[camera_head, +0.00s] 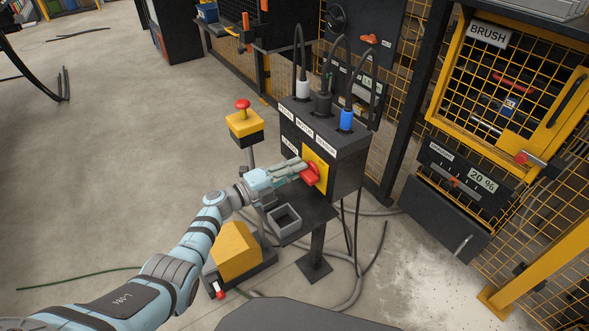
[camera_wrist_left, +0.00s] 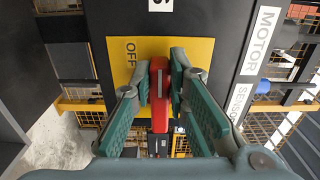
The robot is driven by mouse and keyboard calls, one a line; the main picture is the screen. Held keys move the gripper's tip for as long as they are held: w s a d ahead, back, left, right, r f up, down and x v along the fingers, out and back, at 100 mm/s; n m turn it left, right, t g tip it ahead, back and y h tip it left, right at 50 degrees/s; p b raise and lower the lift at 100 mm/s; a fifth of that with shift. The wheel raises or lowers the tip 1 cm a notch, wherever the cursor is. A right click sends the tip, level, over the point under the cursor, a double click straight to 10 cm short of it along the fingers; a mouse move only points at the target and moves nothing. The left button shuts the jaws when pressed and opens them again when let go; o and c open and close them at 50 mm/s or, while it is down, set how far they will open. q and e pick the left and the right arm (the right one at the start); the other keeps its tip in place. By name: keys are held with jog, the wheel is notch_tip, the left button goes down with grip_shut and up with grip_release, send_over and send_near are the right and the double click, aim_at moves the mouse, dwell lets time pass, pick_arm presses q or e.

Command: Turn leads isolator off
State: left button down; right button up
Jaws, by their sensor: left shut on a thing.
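The leads isolator is a red handle (camera_head: 312,174) on a yellow plate (camera_head: 322,158), on the face of a dark box (camera_head: 345,158). My left gripper (camera_head: 302,172) reaches in from the left and is shut on the red handle. In the left wrist view the handle (camera_wrist_left: 159,98) stands upright in the picture between the green finger pads of my left gripper (camera_wrist_left: 160,82). The word OFF shows on the yellow plate (camera_wrist_left: 203,48), left of the handle; any other position mark is hidden by the fingers. My right gripper is not in view.
White, black and blue plugs (camera_head: 346,119) with cables stand on the box top. A grey open tray (camera_head: 284,219) sits below the gripper. A red stop button (camera_head: 242,104) on a yellow box stands behind left. Right is the BRUSH cage (camera_head: 510,95). Cables lie on the floor.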

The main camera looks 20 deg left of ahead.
pick_arm(q)
jog(key=c, duration=1.6)
grip_release()
jog(key=shift+o, duration=0.2)
jog(key=v, duration=1.2)
